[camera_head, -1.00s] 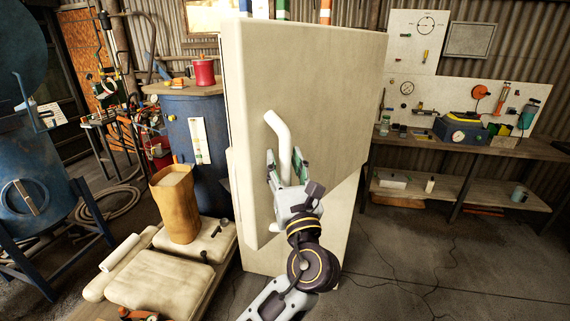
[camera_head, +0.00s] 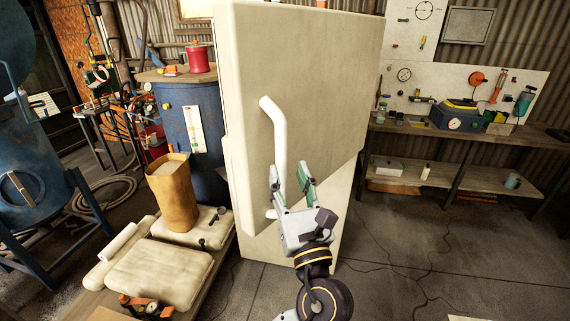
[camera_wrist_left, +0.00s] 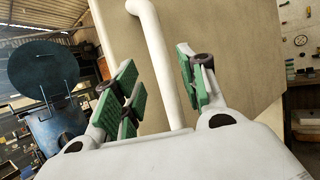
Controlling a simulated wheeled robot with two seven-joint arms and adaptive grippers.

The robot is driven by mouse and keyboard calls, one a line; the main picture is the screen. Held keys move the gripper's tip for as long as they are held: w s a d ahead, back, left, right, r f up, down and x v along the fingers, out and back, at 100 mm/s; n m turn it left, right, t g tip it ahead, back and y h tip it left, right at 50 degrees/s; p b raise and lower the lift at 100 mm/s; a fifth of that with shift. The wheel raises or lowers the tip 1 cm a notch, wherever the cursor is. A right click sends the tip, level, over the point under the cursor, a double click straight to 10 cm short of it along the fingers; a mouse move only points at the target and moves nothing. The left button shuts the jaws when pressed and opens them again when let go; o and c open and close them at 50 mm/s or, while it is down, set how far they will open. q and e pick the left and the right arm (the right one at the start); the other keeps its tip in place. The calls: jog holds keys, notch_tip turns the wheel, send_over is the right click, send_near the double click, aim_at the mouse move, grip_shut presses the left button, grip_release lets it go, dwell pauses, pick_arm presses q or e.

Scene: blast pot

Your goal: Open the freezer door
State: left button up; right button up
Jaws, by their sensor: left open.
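The freezer (camera_head: 300,70) is a tall cream-white cabinet in the middle of the head view. A white curved handle (camera_head: 280,130) runs down the left part of its door (camera_head: 325,110). I cannot tell whether the door is fully closed or slightly ajar. My left gripper (camera_head: 290,178) is open at the lower part of the handle, its green-padded fingers on either side of it in the picture. In the left wrist view the handle (camera_wrist_left: 158,50) also passes between the open fingers (camera_wrist_left: 163,85). Contact with the handle is not clear. My right gripper is not in view.
A low platform with cream sacks (camera_head: 160,275) and an open brown paper bag (camera_head: 173,190) stands left of the freezer. Behind are a blue drum (camera_head: 180,125) and a blue tank (camera_head: 30,180). A workbench (camera_head: 465,140) is at right. Floor at the front right is clear.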

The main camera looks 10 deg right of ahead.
pick_arm(q)
jog(key=shift+v, duration=2.1)
jog(key=shift+c, duration=0.3)
